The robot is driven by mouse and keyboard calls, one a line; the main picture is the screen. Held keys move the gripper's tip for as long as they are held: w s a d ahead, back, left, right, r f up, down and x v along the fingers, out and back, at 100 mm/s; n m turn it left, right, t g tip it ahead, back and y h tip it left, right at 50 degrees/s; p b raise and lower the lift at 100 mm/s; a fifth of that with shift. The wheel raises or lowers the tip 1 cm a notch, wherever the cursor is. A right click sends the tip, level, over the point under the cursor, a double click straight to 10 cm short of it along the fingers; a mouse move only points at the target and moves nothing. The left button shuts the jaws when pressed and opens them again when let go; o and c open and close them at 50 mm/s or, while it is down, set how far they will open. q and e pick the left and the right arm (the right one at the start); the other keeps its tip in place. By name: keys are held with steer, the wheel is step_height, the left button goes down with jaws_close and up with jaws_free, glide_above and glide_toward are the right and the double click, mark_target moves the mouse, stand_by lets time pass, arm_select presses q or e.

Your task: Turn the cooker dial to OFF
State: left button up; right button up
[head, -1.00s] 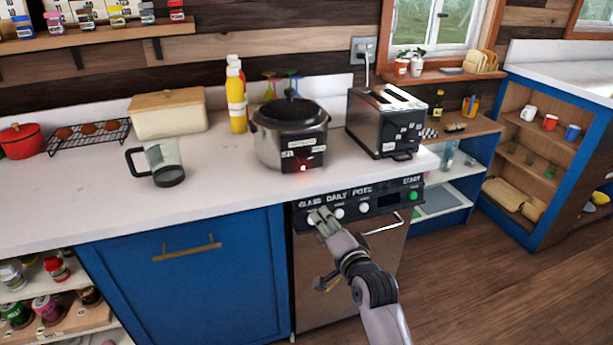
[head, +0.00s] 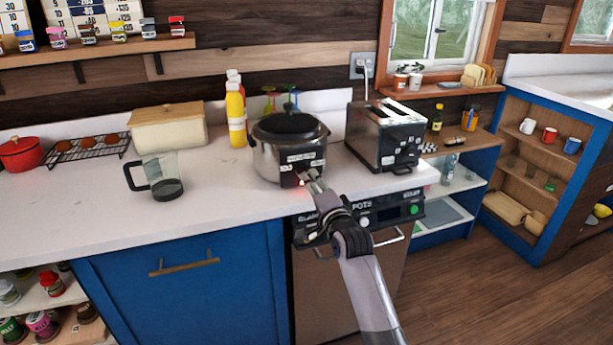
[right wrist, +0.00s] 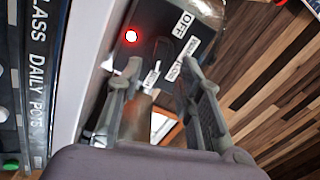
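The cooker (head: 270,155) is a silver pot with a black lid on the white counter. Its dark front panel carries white labels and a lit red light (right wrist: 131,36). My right gripper (head: 307,175) is at the panel's lower front. In the right wrist view its two fingers stand apart, one on each side of a dark part of the panel (right wrist: 165,58); this may be the dial, but its pointer is not clear. An OFF label (right wrist: 183,24) shows above, with smaller labels (right wrist: 172,72) lower down. Contact cannot be told. My left gripper is not in view.
A glass jug (head: 165,175) is at left. Below the counter is a dishwasher with a button panel (head: 390,212). The counter (head: 90,210) at front left is clear.

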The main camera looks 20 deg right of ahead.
steer(key=shift+w+a, duration=0.1)
steer(key=shift+w, duration=2.45)
steer(key=shift+c, duration=0.4)
jaws_close()
